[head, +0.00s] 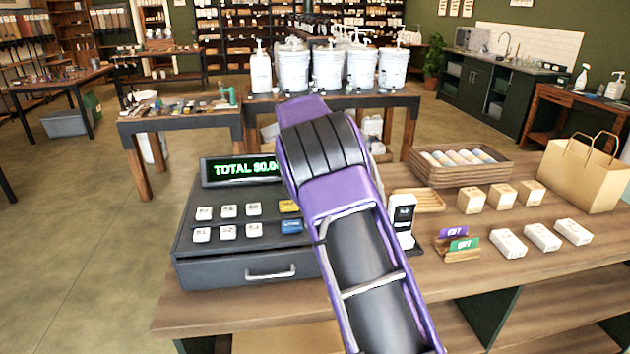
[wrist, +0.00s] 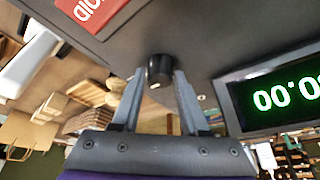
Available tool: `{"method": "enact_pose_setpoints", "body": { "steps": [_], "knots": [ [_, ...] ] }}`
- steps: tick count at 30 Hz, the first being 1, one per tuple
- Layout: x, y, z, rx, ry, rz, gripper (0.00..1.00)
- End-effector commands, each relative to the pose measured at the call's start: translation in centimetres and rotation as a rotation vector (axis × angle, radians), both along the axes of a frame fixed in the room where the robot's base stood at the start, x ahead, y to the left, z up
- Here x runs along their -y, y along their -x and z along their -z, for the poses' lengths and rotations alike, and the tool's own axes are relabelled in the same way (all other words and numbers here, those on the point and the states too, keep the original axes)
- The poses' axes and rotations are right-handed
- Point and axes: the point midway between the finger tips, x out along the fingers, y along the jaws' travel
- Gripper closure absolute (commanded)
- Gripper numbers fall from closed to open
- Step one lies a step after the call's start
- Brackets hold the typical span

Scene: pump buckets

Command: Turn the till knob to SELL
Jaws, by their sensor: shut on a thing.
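The till (head: 225,265) stands on the counter in the head view, a dark grey body with white keys and a drawer handle. Its green display (head: 238,170) starts with "TOTAL $0.0"; the display also shows in the wrist view (wrist: 275,95). The black till knob (wrist: 159,68) has a small pale mark on its rim facing the gripper. My gripper (wrist: 160,78) is shut on the knob, one finger on each side. A red label (wrist: 92,10) with white letters is cut off by the picture edge. I see no SELL label. In the head view my purple arm hides the knob and fingertips.
A card reader (head: 402,215) stands on the counter just right of my arm. Small boxes (head: 508,243), a wooden tray (head: 465,175) and a paper bag (head: 580,175) stand farther right. White pump buckets (head: 330,70) stand on a table behind.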

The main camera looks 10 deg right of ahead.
Motion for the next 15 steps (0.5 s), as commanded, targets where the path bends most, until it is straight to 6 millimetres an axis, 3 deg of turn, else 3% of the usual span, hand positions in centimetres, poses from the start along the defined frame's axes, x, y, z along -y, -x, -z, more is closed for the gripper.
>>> {"method": "enact_pose_setpoints", "body": {
  "steps": [15],
  "knots": [
    [-0.01, -0.04, 0.03, 0.0, -0.001, 0.072, 1.0]
  ]
}}
